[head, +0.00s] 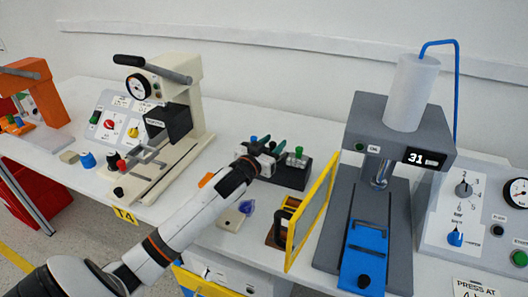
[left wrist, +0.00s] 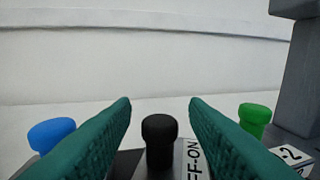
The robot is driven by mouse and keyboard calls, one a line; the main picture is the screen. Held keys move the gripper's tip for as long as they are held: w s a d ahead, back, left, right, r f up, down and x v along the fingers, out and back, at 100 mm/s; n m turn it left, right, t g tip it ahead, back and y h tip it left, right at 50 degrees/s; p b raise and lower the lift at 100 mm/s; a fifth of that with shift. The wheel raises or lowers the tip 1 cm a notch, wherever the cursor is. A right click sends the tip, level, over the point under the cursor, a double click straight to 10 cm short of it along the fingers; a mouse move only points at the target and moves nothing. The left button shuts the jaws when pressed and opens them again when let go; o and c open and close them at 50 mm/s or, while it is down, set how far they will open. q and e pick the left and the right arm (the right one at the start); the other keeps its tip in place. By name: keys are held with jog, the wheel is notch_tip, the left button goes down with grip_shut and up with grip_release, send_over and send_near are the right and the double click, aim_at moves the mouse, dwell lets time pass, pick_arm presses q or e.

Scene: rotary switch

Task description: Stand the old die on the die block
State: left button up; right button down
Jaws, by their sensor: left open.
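A dark block (head: 291,179), which looks like the die block, stands on the bench left of the grey press. A blue-topped piece (head: 253,139) and a green-topped piece (head: 299,150) stand at it. My left gripper (head: 273,147) is over this block with its jaws open. In the left wrist view a black-topped piece (left wrist: 159,140) stands upright between the teal fingers, with a gap on each side. The blue top (left wrist: 51,134) is left of the fingers and the green top (left wrist: 254,119) right. I cannot tell which piece is the old die. My right gripper is not in view.
The grey press (head: 398,130), with display 31 and a blue slide (head: 365,250), stands to the right. A yellow-framed guard (head: 312,212) stands between it and the block. A cream press (head: 190,105) is on the left.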

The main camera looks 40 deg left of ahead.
pick_arm(q)
jog(key=s, duration=1.2)
jog(key=shift+d, duration=0.3)
